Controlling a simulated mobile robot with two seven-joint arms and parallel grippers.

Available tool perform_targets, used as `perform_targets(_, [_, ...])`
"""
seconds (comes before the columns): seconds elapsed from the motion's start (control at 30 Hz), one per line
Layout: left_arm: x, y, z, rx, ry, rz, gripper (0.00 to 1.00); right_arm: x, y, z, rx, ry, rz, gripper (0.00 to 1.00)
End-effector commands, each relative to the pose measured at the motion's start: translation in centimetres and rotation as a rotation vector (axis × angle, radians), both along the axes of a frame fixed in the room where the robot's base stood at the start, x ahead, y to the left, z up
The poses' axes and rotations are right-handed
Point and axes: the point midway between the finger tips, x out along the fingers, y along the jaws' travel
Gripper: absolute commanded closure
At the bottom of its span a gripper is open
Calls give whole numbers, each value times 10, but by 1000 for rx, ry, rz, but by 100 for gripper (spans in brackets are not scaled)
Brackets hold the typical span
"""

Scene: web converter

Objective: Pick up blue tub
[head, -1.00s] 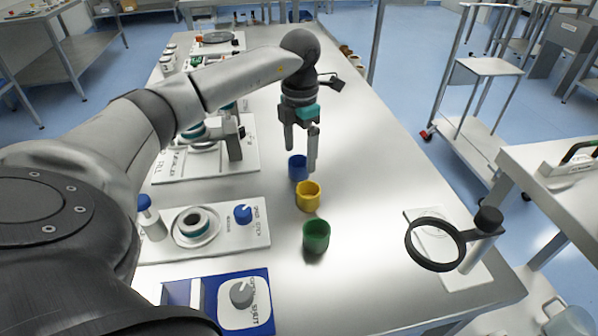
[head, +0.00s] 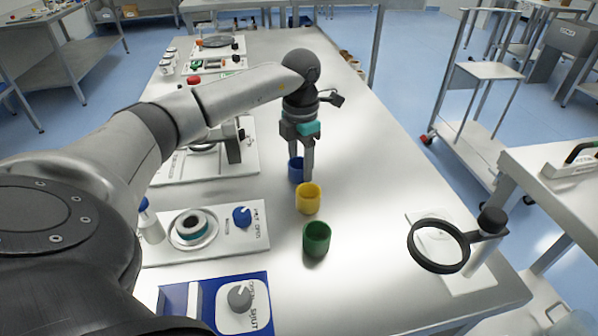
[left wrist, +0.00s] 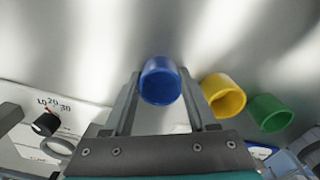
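The blue tub (head: 293,169) stands upright on the metal table, the farthest of three tubs in a row. My left gripper (head: 303,178) points down at it in the head view, with its fingers partly in front of the tub. In the left wrist view the blue tub (left wrist: 160,82) shows between the tips of my two spread fingers (left wrist: 160,78). The gaps at its sides are small, and I cannot see a grip on it. My right gripper is not in view.
A yellow tub (head: 309,199) stands close in front of the blue one, with a green tub (head: 316,238) nearer still. Panels with knobs, such as a blue-edged one (head: 264,298), line the left side. A ring magnifier (head: 438,268) stands at right. The table right of the tubs is clear.

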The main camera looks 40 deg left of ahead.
Motion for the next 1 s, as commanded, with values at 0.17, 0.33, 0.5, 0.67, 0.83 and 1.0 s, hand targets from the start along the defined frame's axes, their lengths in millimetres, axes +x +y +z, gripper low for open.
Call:
perform_targets(0.17, [0,0,0,0,0,0,67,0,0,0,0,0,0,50])
perform_targets(0.33, [0,0,0,0,0,0,86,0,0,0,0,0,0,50])
perform_targets(0.5, [0,0,0,0,0,0,96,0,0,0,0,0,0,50])
perform_targets(0.67, [0,0,1,1,-1,0,96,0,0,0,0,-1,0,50])
perform_targets(0.83, [0,0,6,1,-1,0,96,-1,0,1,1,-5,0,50])
perform_targets(1.0, [0,0,21,0,-2,0,96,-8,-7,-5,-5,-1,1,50])
